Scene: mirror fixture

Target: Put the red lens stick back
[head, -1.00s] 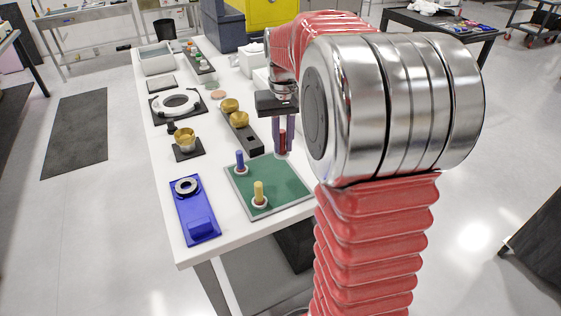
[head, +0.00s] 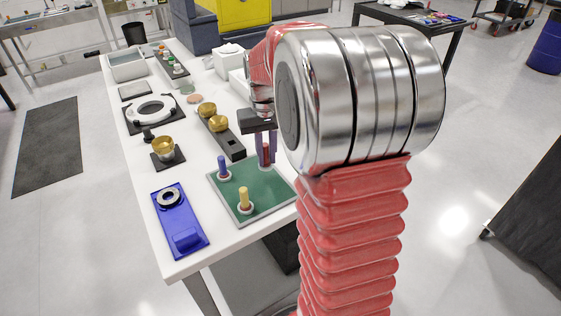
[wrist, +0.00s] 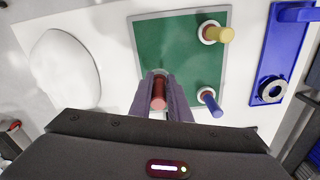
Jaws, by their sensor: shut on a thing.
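My gripper (head: 266,151) points down and is shut on the red lens stick (wrist: 158,92), which stands about upright between the two purple-grey fingers. The stick (head: 266,154) is at the back right part of the green board (head: 262,200). In the wrist view, a pale ring shows partly behind the stick's end; I cannot tell whether the stick sits in it. A blue stick (head: 222,168) and a yellow stick (head: 244,198) stand in white ring holders on the same board.
A blue fixture with a dark ring (head: 182,225) lies left of the board. A gold cup on a black plate (head: 164,150) and a dark block with gold domes (head: 222,132) stand behind. A white rounded object (wrist: 65,68) is beside the board in the wrist view.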

